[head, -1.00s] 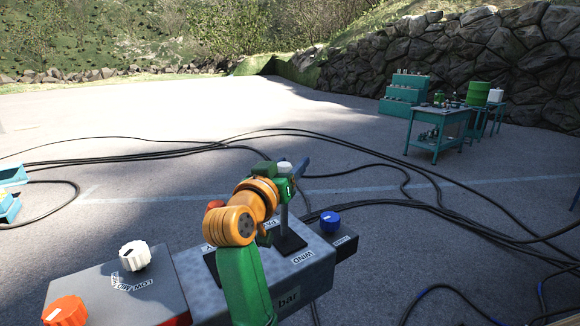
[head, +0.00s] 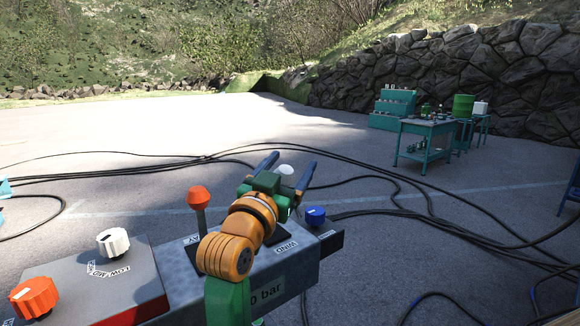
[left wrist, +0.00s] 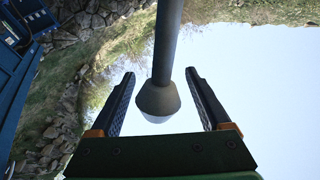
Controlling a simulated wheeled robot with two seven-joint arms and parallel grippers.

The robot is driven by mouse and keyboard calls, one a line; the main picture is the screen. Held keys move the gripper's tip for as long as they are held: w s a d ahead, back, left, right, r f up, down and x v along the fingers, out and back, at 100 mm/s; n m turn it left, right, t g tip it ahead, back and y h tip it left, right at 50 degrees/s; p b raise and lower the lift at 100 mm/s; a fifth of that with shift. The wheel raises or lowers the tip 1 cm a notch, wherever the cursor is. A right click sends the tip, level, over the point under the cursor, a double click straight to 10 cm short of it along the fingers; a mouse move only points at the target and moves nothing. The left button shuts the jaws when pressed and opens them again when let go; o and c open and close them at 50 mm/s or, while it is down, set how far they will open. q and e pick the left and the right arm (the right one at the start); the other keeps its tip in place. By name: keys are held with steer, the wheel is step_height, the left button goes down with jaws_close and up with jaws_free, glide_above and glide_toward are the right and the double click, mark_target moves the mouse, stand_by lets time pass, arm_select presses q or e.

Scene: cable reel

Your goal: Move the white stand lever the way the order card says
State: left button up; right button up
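The white stand lever has a white knob (head: 285,170) on top in the head view. Its grey rod (left wrist: 168,40) and flared knob (left wrist: 156,100) show in the left wrist view. My left gripper (head: 293,160) is open, with one finger on each side of the lever. The left wrist view (left wrist: 159,74) shows a gap between the knob and both fingers. The lever's lower part is hidden behind my left arm in the head view. My right gripper is not in view. I cannot make out an order card.
An orange-red-knobbed lever (head: 198,195) stands left of my left gripper on the grey console (head: 300,262). A blue knob (head: 315,215) is at right. White (head: 113,241) and orange (head: 34,297) dials are at left. Cables (head: 400,182) cross the ground. A teal workbench (head: 426,127) stands farther back.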

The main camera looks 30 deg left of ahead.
arm_select(q)
steer(key=b+v, duration=0.2)
steer(key=v, duration=0.5)
steer(key=shift+b, duration=0.3)
